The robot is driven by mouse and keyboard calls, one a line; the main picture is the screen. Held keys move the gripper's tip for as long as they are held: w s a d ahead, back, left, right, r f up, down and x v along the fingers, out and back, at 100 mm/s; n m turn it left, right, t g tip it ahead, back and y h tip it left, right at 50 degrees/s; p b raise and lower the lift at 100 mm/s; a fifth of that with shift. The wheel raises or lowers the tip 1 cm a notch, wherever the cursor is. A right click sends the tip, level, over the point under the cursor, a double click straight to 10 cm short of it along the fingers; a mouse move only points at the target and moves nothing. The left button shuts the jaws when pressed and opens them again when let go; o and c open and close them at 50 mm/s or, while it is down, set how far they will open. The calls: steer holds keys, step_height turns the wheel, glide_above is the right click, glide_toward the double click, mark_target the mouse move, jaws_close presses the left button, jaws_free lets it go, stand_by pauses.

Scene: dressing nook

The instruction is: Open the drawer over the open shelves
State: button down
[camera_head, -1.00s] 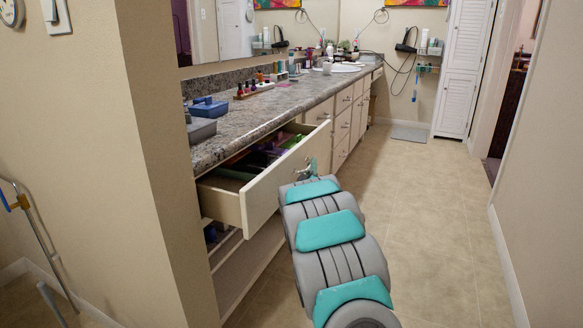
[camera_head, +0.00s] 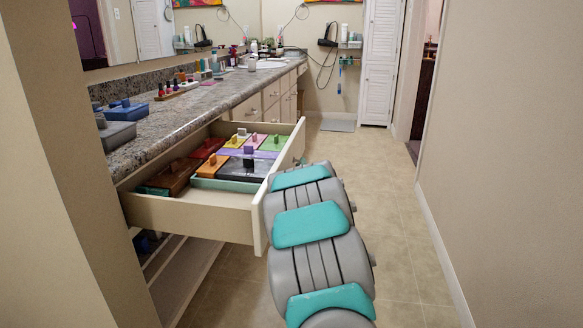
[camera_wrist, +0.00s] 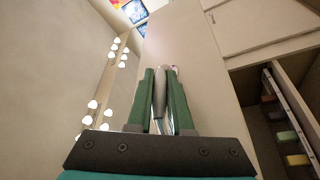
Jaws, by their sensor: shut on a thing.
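The drawer (camera_head: 190,215) under the counter is pulled far out, above the open shelves (camera_head: 185,275). Its beige front panel (camera_head: 283,185) faces right, toward the aisle. Inside are several coloured boxes and lidded compartments (camera_head: 245,165). In the wrist view, the green fingers of my gripper (camera_wrist: 161,85) are closed around a shiny metal handle (camera_wrist: 159,95), in front of a beige panel (camera_wrist: 205,85). In the head view my arm hides the fingers and the handle.
The speckled counter (camera_head: 180,115) runs along the left, with a grey container (camera_head: 118,135) and nail polish bottles (camera_head: 178,85) on it. A wall corner (camera_head: 60,160) stands close at left. The tiled floor (camera_head: 385,220) is clear up to the right wall (camera_head: 510,150).

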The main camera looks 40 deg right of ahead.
steer(key=shift+s+d, duration=0.2)
steer(key=c, duration=0.8)
jaws_free()
steer(key=shift+c, duration=0.2)
steer(key=shift+a, duration=0.1)
steer(key=v, duration=0.7)
steer(key=shift+s, duration=0.3)
steer(key=shift+a+f, duration=0.1)
steer(key=shift+a, duration=0.05)
